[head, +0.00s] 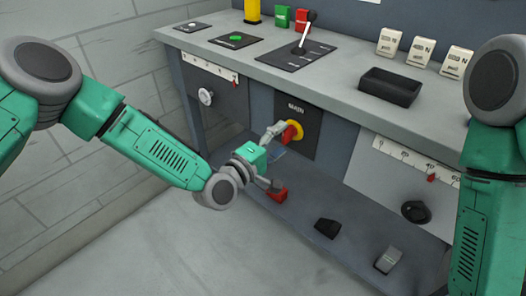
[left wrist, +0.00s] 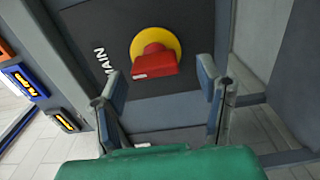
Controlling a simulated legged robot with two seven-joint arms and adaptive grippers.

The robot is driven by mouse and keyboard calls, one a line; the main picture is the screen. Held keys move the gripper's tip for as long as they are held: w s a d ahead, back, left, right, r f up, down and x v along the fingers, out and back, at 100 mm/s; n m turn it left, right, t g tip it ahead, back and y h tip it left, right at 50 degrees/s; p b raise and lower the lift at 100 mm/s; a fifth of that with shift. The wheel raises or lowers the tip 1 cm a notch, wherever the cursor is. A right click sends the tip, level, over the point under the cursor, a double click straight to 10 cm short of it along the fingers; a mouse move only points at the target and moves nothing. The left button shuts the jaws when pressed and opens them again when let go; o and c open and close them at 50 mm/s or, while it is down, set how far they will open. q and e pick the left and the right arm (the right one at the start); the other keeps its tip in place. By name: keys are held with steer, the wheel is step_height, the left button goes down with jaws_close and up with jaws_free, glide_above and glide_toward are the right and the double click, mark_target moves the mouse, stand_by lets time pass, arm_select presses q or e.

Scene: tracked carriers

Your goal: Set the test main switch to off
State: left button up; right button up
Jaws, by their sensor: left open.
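The main switch is a red handle (head: 289,135) on a yellow disc (head: 299,127), on a black plate (head: 310,140) lettered MAIN in the bench's front. In the left wrist view the red handle (left wrist: 154,65) stands out from the yellow disc (left wrist: 172,41); I cannot tell which setting it marks. My left gripper (head: 276,157) is open in front of the switch. In the left wrist view its fingers (left wrist: 161,88) are spread to either side of and below the handle, with nothing between them. My right arm shows at the right edge; its gripper is out of view.
A lever (head: 304,35) on a black plate, a black tray (head: 390,87) and several white switches are on the bench top. A round knob (head: 206,96) is left of the main switch; a black knob (head: 416,211) is right. Red (head: 278,193), black (head: 328,227) and grey (head: 388,260) pedals sit below.

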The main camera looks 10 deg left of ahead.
arm_select(q)
steer(key=v, duration=1)
steer(key=shift+s+a, duration=0.15)
steer(key=shift+a, duration=0.1)
steer(key=shift+f, duration=0.1)
